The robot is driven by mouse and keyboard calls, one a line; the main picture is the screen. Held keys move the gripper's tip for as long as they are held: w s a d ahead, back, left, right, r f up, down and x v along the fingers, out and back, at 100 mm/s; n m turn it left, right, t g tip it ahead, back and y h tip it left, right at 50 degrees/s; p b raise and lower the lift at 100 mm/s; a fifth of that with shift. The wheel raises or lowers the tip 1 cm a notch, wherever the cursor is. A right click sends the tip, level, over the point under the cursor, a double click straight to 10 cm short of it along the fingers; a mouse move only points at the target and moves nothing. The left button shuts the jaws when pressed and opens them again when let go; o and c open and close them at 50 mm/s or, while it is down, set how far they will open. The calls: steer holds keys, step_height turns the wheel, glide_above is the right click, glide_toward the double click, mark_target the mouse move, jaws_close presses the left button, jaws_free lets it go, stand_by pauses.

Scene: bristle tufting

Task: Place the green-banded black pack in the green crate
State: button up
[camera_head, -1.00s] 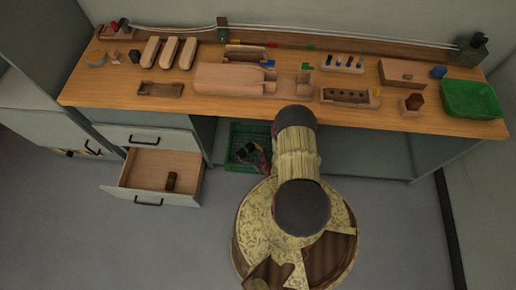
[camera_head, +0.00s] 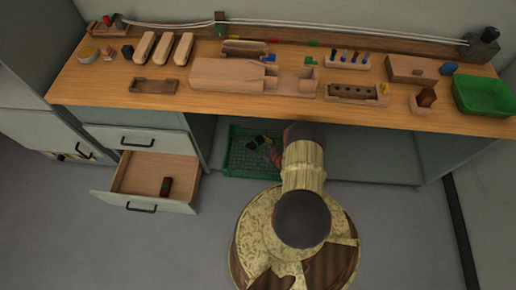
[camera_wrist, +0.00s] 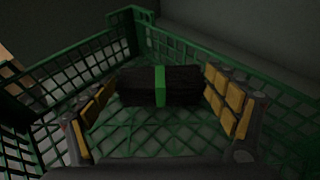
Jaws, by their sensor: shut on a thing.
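The black pack with a green band (camera_wrist: 160,86) lies crosswise between the yellow-padded fingers of my gripper (camera_wrist: 165,100) in the wrist view. My gripper is shut on the pack's two ends. The green mesh crate (camera_wrist: 85,60) surrounds them, with its lattice floor showing below the pack. Whether the pack touches that floor I cannot tell. In the head view the crate (camera_head: 240,165) stands under the bench, and the dark pack (camera_head: 256,142) shows small over it. My arm hides the crate's right part there.
The workbench (camera_head: 150,102) overhangs the crate and carries wooden blocks, holders and a green tray (camera_head: 485,97) at the right. An open drawer (camera_head: 137,202) with a small dark item (camera_head: 166,187) juts out at the left. The floor in front is clear.

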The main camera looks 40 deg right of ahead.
mark_target(258, 146)
steer(key=shift+d+f+b, duration=0.2)
steer(key=shift+f+b, duration=0.9)
steer(key=shift+f, duration=0.7)
steer(key=shift+f, duration=0.15)
steer(key=o, duration=1.1)
steer(key=shift+c, duration=0.2)
steer(key=p+v, duration=0.2)
steer(key=v, duration=0.4)
steer(key=shift+s+r+p, duration=0.1)
steer(key=shift+r+p, duration=0.2)
steer(key=shift+p, duration=0.05)
steer(key=shift+s+a+r, duration=0.1)
steer(key=shift+s+r, duration=0.05)
steer(key=shift+s, duration=0.4)
steer(key=shift+r, duration=0.1)
